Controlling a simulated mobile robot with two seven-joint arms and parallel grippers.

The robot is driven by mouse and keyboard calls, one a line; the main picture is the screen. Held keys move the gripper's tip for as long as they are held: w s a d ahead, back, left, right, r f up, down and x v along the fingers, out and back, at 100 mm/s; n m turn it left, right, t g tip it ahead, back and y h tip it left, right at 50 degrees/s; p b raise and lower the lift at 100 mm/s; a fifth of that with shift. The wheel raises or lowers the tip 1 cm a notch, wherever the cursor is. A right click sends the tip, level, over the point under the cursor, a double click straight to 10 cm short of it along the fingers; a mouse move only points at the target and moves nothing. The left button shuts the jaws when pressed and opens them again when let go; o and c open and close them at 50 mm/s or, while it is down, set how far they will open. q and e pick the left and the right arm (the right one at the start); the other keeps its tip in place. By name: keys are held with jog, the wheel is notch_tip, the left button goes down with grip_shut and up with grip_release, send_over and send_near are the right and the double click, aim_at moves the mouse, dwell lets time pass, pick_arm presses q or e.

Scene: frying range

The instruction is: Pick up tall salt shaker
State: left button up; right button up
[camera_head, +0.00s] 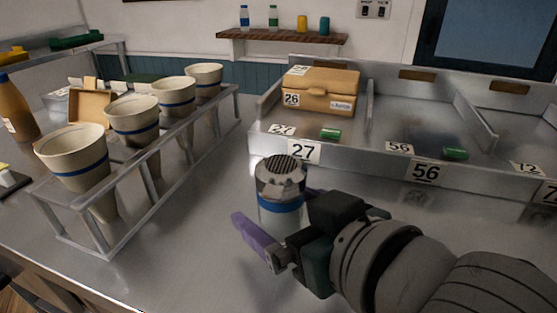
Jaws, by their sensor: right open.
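The tall salt shaker (280,186) stands upright on the steel counter in the middle of the head view. It has a perforated silver top, a clear or metallic body and a blue band. My right gripper (272,222) reaches in from the lower right, with its purple fingers open. One finger is at the shaker's near left side; the other shows partly behind its right side. The shaker stands between the fingers, but I cannot tell whether either touches it. The shaker's lower right part is hidden by the gripper. My left gripper is not in view.
A metal rack (150,162) with several paper cones stands at the left. A metal divided tray (375,165) numbered 27 and 56 lies behind the shaker, holding a cardboard box (320,90). A brown bottle (17,110) stands at far left. The counter left of the shaker is clear.

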jog(key=shift+c, duration=0.3)
grip_shut()
dwell(0.6)
